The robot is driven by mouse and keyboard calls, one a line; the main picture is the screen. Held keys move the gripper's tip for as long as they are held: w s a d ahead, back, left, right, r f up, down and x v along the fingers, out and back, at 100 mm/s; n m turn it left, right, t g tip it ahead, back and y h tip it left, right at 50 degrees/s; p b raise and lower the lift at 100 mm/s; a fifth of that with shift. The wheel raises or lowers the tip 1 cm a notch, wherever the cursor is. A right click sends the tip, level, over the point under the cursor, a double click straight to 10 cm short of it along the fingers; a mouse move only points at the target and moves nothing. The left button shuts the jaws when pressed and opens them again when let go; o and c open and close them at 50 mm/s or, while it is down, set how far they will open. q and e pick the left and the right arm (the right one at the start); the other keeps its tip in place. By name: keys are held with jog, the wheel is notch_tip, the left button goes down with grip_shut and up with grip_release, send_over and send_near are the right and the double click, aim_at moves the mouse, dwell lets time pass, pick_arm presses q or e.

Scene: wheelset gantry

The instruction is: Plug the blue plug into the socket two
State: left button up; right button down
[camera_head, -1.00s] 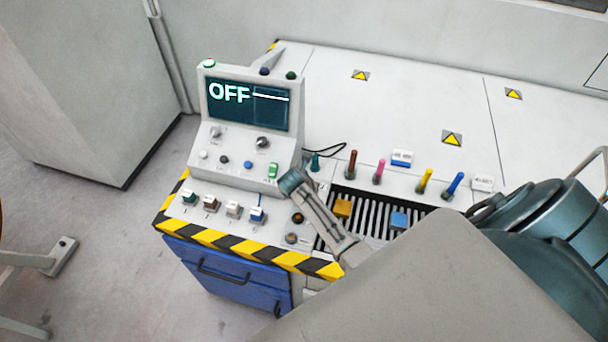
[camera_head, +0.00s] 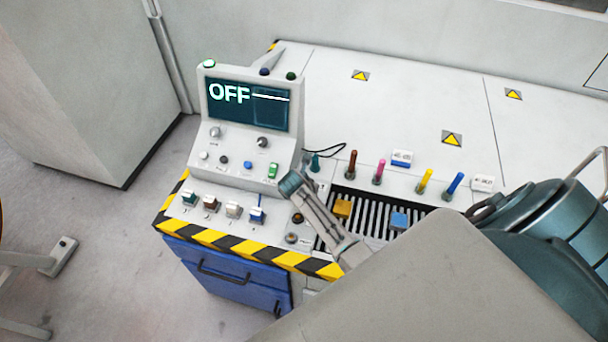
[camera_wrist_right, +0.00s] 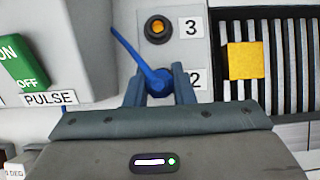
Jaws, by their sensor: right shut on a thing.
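In the right wrist view my right gripper (camera_wrist_right: 158,72) is shut on the blue plug (camera_wrist_right: 157,86), whose thin blue tail slants up and to the left. The plug is beside the label 2 (camera_wrist_right: 195,79). The plug and fingers cover socket two, so I cannot tell whether the plug's tip is in it. Socket three (camera_wrist_right: 157,30), with an orange centre, is free beyond the fingers. In the head view my right arm reaches in from the lower right to the control panel, and its own links hide the fingers. My left gripper is in neither current view.
A console with a screen reading OFF (camera_head: 248,103) stands just left of the gripper. A green ON/OFF switch (camera_wrist_right: 25,65) is close by. A slotted grille holds a yellow block (camera_head: 342,208) and a blue block (camera_head: 399,221). Several coloured upright pieces stand behind it.

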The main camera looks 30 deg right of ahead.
jog(key=shift+f+b, duration=0.4)
jog(key=shift+f, duration=0.45)
jog(key=c, duration=1.1)
grip_release()
jog(key=shift+c, duration=0.2)
jog(key=b+v, duration=0.2)
jog(key=v, duration=0.9)
jog(key=shift+f, duration=0.1)
